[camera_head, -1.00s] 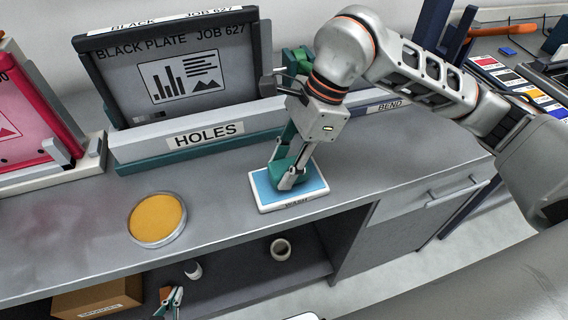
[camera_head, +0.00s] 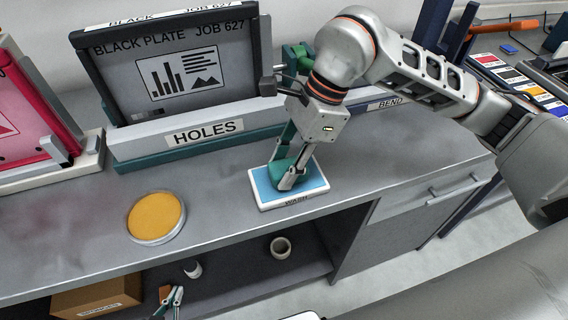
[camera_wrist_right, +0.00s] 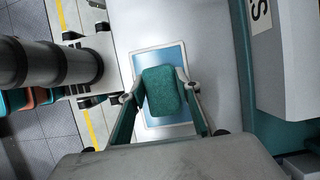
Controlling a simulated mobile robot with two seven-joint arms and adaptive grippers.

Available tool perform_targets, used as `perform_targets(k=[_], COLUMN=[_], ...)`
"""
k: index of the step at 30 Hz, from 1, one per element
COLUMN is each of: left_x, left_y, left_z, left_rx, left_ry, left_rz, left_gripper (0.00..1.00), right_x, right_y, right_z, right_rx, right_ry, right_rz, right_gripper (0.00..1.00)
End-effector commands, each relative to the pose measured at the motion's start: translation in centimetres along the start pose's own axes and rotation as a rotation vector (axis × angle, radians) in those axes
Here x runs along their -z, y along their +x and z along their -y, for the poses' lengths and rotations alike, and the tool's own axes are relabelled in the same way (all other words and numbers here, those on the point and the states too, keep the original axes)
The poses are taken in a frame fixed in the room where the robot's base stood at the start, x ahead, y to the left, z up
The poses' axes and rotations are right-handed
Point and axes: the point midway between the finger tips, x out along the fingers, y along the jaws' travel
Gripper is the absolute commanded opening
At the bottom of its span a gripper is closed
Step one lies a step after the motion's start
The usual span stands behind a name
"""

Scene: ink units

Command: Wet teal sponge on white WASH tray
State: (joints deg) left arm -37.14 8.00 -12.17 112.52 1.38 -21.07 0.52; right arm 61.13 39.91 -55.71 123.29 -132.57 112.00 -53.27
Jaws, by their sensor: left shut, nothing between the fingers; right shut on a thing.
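The teal sponge (camera_head: 284,172) is between the fingers of my right gripper (camera_head: 292,178), which is shut on it. It is at the blue surface of the white WASH tray (camera_head: 296,203); I cannot tell whether it presses on it. In the right wrist view the sponge (camera_wrist_right: 161,91) covers the middle of the tray (camera_wrist_right: 150,51), with a finger on each side. My left gripper (camera_head: 174,301) is low at the bottom left, in front of the lower shelf, shut and empty, away from the tray.
A round dish of yellow-orange material (camera_head: 155,217) stands left of the tray on the grey bench. The HOLES rail (camera_head: 160,142) and black plate frame (camera_head: 180,70) stand behind. A cardboard box (camera_head: 95,298) and a small ring-like cup (camera_head: 281,248) are on the lower shelf.

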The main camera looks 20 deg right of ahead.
Motion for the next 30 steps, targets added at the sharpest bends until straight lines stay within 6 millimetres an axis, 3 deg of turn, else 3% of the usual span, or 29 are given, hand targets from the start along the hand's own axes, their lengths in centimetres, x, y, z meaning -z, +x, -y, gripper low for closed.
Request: perform_targets(k=[30], left_x=[-0.54], left_y=[0.12], left_z=[-0.12], left_rx=[-0.001], left_ry=[-0.001], left_rz=[0.006], left_gripper=[0.0], right_x=[0.19], right_y=[0.36], right_z=[-0.11], right_rx=[-0.005], right_ry=[0.003], right_rz=[-0.003], right_gripper=[0.15])
